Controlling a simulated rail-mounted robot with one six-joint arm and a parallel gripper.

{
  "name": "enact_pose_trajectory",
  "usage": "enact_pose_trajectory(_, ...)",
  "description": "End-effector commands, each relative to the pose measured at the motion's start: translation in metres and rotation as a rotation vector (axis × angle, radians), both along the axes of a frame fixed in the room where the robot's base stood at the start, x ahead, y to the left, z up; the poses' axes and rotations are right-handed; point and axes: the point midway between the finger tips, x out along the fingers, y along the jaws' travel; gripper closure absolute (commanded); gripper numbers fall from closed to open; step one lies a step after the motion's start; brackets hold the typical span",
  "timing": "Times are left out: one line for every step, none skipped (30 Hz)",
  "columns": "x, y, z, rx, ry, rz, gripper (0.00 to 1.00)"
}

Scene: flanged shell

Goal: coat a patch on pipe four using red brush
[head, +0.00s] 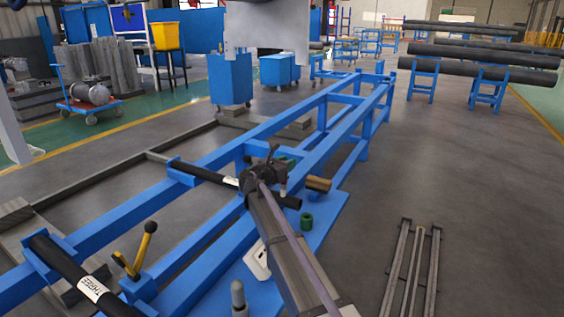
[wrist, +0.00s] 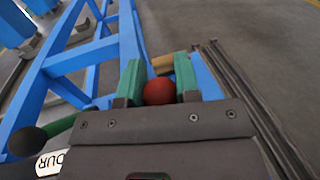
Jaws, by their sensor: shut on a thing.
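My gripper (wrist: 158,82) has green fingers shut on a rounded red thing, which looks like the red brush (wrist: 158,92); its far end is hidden. In the head view my gripper (head: 264,174) is over the blue frame, right beside or above pipe four. Pipe four (head: 208,174) is a black pipe lying across the frame, with a white label. Its label, partly reading "OUR", shows at the lower left of the wrist view (wrist: 50,162). I cannot tell whether the brush touches the pipe. The brush is hidden in the head view, and no coated patch is visible.
The blue frame (head: 210,245) runs away from me. Pipe three (head: 75,275) lies nearer, beside a yellow lever (head: 143,248). A green cylinder (head: 306,220) and a tan roll (head: 318,184) are on the right side. Rails (head: 412,270) lie right.

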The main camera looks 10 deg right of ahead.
Motion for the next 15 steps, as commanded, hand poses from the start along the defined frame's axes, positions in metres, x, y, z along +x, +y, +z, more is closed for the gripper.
enact_pose_trajectory(-0.004,-0.003,0.0,0.002,0.001,0.001,0.94)
enact_pose_trajectory(-0.006,-0.004,-0.001,0.003,0.003,0.002,0.94)
enact_pose_trajectory(-0.008,-0.007,-0.001,0.005,0.004,0.002,0.94)
enact_pose_trajectory(-0.009,-0.008,-0.001,0.006,0.005,0.003,0.94)
enact_pose_trajectory(-0.011,-0.01,-0.002,0.007,0.006,0.003,0.94)
enact_pose_trajectory(-0.013,-0.012,-0.002,0.008,0.007,0.004,0.94)
enact_pose_trajectory(-0.015,-0.014,-0.002,0.009,0.008,0.004,0.94)
enact_pose_trajectory(-0.017,-0.015,-0.002,0.011,0.009,0.005,0.94)
enact_pose_trajectory(-0.019,-0.017,-0.003,0.011,0.01,0.006,0.94)
enact_pose_trajectory(-0.02,-0.018,-0.003,0.013,0.011,0.007,0.94)
enact_pose_trajectory(-0.019,-0.016,-0.003,0.014,0.011,0.011,0.94)
enact_pose_trajectory(-0.015,-0.013,-0.003,0.015,0.013,0.009,0.94)
enact_pose_trajectory(-0.013,-0.011,-0.004,0.015,0.014,0.008,0.94)
enact_pose_trajectory(-0.011,-0.01,-0.004,0.016,0.015,0.008,0.94)
enact_pose_trajectory(-0.009,-0.007,-0.004,0.017,0.016,0.007,0.94)
